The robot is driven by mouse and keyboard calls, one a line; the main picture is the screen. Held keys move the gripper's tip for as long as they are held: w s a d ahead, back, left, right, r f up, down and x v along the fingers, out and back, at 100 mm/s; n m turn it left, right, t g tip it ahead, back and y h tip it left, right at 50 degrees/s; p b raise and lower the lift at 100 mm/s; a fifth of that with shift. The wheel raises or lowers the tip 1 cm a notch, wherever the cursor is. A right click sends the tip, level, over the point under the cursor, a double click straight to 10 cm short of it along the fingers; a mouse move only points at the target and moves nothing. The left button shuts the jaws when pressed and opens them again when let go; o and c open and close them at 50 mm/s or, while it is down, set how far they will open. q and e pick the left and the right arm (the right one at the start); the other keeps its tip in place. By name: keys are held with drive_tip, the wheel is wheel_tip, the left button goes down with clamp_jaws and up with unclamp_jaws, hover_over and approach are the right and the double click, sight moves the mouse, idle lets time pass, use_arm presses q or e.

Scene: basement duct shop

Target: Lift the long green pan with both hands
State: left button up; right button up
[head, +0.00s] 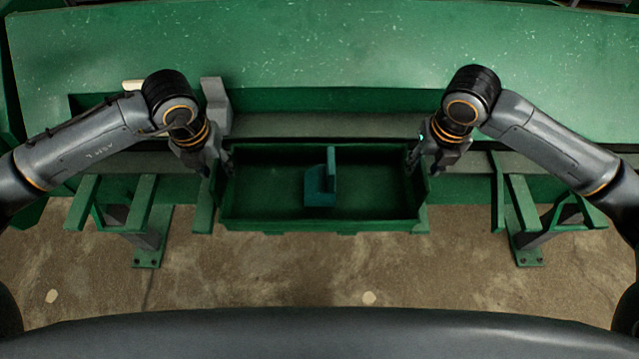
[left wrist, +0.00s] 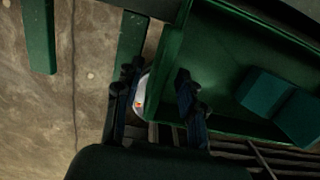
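The long green pan (head: 270,226) is a shallow open tray lying level between my two grippers. A teal angled block (head: 321,190) lies inside it near the middle; it also shows in the left wrist view (left wrist: 268,96). My left gripper (head: 217,166) is at the pan's left end. In the left wrist view the left gripper's fingers (left wrist: 158,95) stand apart, one outside the end wall (left wrist: 166,70) and one inside, with gaps beside the wall. My right gripper (head: 424,163) is at the pan's right end, its fingers apart around the end wall; its outer finger is partly hidden.
A green, speckled work surface (head: 330,55) spans the back. Green stands with feet are left (head: 145,215) and right (head: 520,215) of the pan. A grey bracket (head: 216,102) stands behind my left gripper. Bare concrete floor (head: 300,270) is in front. A small white object (left wrist: 142,95) shows beside the pan wall.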

use_arm(q)
drive_tip(key=shift+f, duration=0.65)
use_arm(e)
drive_tip(key=shift+f, duration=0.6)
use_arm(q)
drive_tip(key=c, duration=0.8)
use_arm(e)
drive_tip(key=c, duration=0.8)
use_arm(q)
clamp_jaws()
use_arm(e)
clamp_jaws()
use_arm(q)
drive_tip(key=shift+r, duration=0.1)
use_arm(e)
drive_tip(key=shift+w+r, duration=0.1)
